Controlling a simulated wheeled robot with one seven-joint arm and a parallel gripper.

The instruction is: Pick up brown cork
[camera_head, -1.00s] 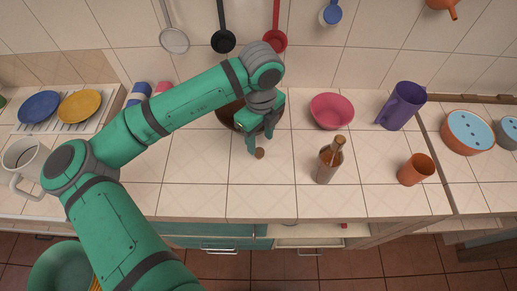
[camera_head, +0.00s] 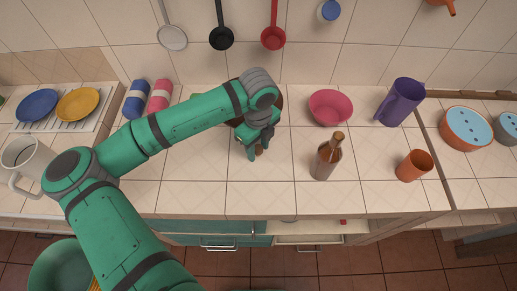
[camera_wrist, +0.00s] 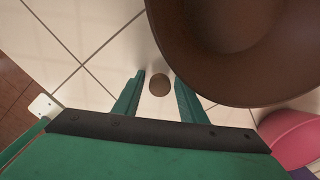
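The brown cork (camera_head: 259,150) is on the tiled counter and is partly covered by my gripper (camera_head: 257,154) in the head view. In the wrist view the small round cork (camera_wrist: 159,86) shows whole between the two green fingers of my gripper (camera_wrist: 158,77). The fingers are apart, with a gap on each side of the cork. I cannot tell the exact height of the fingertips above the counter.
A large brown bowl (camera_wrist: 235,75) stands just behind the cork, close to my right finger in the wrist view. A brown bottle (camera_head: 326,160), a pink bowl (camera_head: 331,107), a purple jug (camera_head: 401,102) and an orange cup (camera_head: 414,165) stand to the right. The counter in front is clear.

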